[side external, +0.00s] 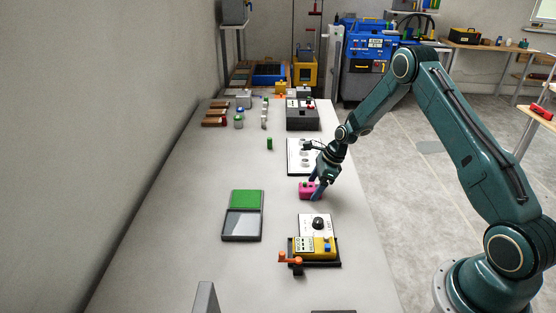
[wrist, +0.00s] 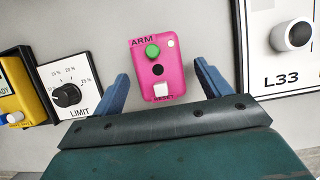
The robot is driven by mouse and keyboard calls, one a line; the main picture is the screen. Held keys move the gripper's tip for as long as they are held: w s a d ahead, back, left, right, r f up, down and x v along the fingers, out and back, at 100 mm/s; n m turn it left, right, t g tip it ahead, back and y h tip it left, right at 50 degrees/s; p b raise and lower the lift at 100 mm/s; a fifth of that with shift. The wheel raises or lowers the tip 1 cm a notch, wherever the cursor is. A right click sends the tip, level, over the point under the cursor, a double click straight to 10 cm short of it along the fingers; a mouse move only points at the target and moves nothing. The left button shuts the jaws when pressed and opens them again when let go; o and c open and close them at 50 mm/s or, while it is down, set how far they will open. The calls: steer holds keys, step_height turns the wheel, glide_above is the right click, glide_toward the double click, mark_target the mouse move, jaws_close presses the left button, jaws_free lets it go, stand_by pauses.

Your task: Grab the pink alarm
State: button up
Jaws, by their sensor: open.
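The pink alarm (wrist: 175,66) is a small pink box marked ARM and RESET, with a green button, a black button and a white square button. In the side view the pink alarm (side external: 306,188) sits on the grey table near its right edge. My gripper (wrist: 163,84) is open, with one blue finger to the left of the alarm and one to the right. Both fingers look apart from it in the wrist view. In the side view my gripper (side external: 316,190) is right at the alarm and hides part of it.
A white panel with a black LIMIT knob (wrist: 67,95) and a yellow device (side external: 322,246) stand to one side. A white L33 panel (wrist: 278,75) stands on the other. A green and grey panel (side external: 245,200) lies left on the table. Bare table surrounds the alarm.

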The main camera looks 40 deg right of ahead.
stand_by(0.3)
steer(key=c, duration=1.2)
steer(key=shift+o, duration=0.2)
steer(key=shift+r, duration=0.1)
step_height(320, 180, up, 20)
